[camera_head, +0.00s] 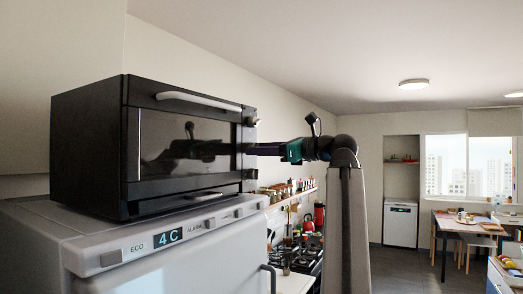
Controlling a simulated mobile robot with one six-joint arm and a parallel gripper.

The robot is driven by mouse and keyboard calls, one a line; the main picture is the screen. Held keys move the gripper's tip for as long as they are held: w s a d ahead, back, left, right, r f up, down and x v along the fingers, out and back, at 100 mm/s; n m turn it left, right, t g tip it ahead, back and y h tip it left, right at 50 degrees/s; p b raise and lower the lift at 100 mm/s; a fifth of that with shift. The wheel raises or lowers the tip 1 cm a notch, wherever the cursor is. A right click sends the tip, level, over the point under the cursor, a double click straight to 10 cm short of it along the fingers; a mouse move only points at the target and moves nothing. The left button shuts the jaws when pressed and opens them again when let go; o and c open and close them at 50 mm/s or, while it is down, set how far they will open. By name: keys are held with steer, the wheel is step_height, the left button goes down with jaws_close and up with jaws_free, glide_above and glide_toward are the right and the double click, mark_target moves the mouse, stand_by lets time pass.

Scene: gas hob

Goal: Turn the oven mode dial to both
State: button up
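A black toaster oven (87,140) with a dark glass door (180,155) and a pale handle (198,99) stands at the left. Its dials run down the right edge of its front, seen nearly side-on. An upper dial (252,122) and a lower dial (251,174) show. My gripper (250,149) reaches in from the right, its dark fingers level with the middle of this dial column. The fingers cover the spot between the two visible dials. I cannot tell whether they touch or grip a dial there. The dial markings are not readable.
The oven sits on a white fridge (190,262) with a display reading 4 C. Behind are a gas hob (292,257), a shelf (290,196) with jars and a red kettle (319,214). A table (462,226) with chairs stands far right. Open floor lies between.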

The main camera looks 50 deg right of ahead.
steer(key=s+d+b, duration=0.2)
steer(key=s+b, duration=0.3)
steer(key=s, duration=0.8)
steer(key=shift+s+d+b, duration=0.3)
stand_by(0.6)
